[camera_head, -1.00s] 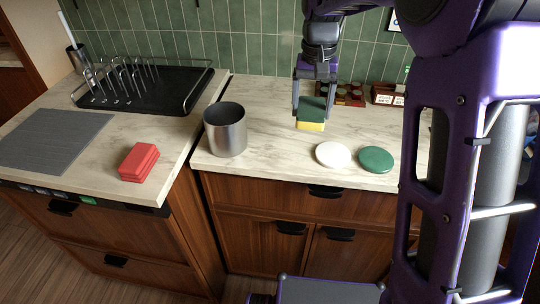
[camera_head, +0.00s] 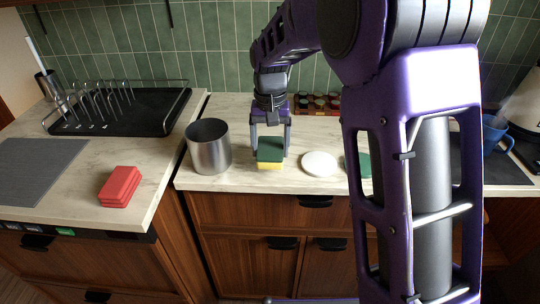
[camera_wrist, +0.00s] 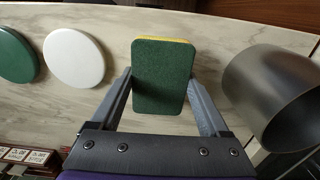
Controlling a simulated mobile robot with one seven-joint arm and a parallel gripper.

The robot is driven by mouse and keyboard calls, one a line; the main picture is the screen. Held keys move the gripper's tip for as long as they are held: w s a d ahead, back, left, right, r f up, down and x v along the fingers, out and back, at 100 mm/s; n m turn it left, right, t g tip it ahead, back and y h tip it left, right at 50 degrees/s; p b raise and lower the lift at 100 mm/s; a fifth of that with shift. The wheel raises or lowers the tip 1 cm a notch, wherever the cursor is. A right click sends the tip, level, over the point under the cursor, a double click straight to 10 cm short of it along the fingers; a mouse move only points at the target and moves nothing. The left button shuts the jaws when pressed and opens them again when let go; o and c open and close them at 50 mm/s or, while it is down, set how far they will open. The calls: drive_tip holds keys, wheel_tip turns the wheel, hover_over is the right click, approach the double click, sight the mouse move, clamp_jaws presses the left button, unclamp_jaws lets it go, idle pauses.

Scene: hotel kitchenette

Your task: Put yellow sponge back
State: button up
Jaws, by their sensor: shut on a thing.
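The yellow sponge (camera_head: 270,165) has a dark green scouring top. It sits level between the fingers of my gripper (camera_head: 269,153), which is shut on it. The wrist view shows the green face of the sponge (camera_wrist: 163,78) close up, with a thin yellow edge beyond it and a finger at each side. The sponge is over the marble counter, between a steel canister (camera_head: 208,148) on its left and a white disc (camera_head: 319,164) on its right. I cannot tell whether its underside touches the counter.
A green disc (camera_head: 365,165) is partly hidden by my arm. A black dish rack (camera_head: 150,110), a red block stack (camera_head: 121,185) and a grey mat (camera_head: 35,170) lie on the left counter. A dark tray of small items (camera_head: 316,104) stands behind. A blue mug (camera_head: 492,135) is at right.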

sight(270, 147)
drive_tip(key=shift+f, duration=1.05)
drive_tip(key=shift+f, duration=0.1)
drive_tip(key=o, duration=1.2)
drive_tip(key=shift+c, duration=0.2)
wheel_tip(270, 147, up, 12)
drive_tip(key=p, duration=0.2)
drive_tip(key=shift+r, duration=0.2)
